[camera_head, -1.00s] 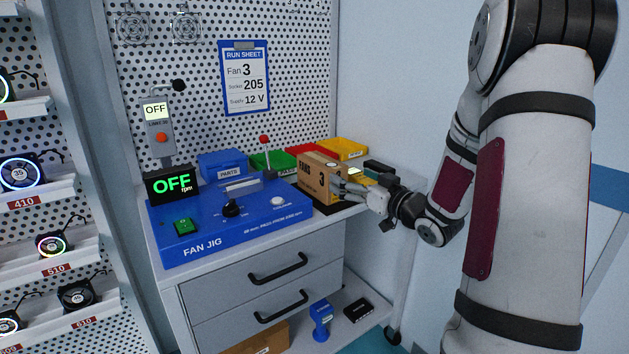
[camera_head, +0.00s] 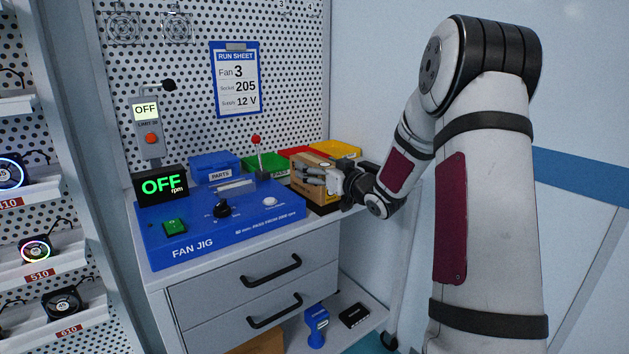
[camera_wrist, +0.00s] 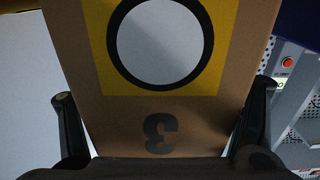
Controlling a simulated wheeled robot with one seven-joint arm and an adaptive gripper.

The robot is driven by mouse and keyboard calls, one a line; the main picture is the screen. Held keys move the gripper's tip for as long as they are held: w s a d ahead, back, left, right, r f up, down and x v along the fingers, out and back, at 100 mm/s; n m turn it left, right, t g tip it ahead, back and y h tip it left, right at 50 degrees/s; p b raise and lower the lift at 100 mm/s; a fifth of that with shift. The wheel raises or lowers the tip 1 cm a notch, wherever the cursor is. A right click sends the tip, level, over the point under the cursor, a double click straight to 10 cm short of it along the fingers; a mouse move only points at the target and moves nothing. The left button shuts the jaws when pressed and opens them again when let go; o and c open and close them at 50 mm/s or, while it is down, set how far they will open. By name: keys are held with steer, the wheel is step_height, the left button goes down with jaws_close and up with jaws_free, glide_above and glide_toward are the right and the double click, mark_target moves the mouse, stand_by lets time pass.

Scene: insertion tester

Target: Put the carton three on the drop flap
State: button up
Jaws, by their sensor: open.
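Carton three (camera_head: 300,188) is a brown cardboard box at the back right of the bench, beside the blue fan jig. My gripper (camera_head: 322,178) is open at the carton, and its fingers partly cover it. In the wrist view the carton (camera_wrist: 195,115) fills the middle, with a yellow square, a pale disc and an upside-down "3". One finger of my gripper (camera_wrist: 160,108) shows on each side of it; I cannot tell whether they touch it. I cannot make out the drop flap in these frames.
The blue fan jig (camera_head: 190,240) with its upright red-tipped lever (camera_head: 258,152) stands left of the carton. Blue, green, red and yellow bins (camera_head: 335,148) line the back. Fan shelves (camera_head: 40,265) stand at the left. Drawers are shut below.

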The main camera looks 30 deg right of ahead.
steer(key=shift+r, duration=0.1)
steer(key=c, duration=1.4)
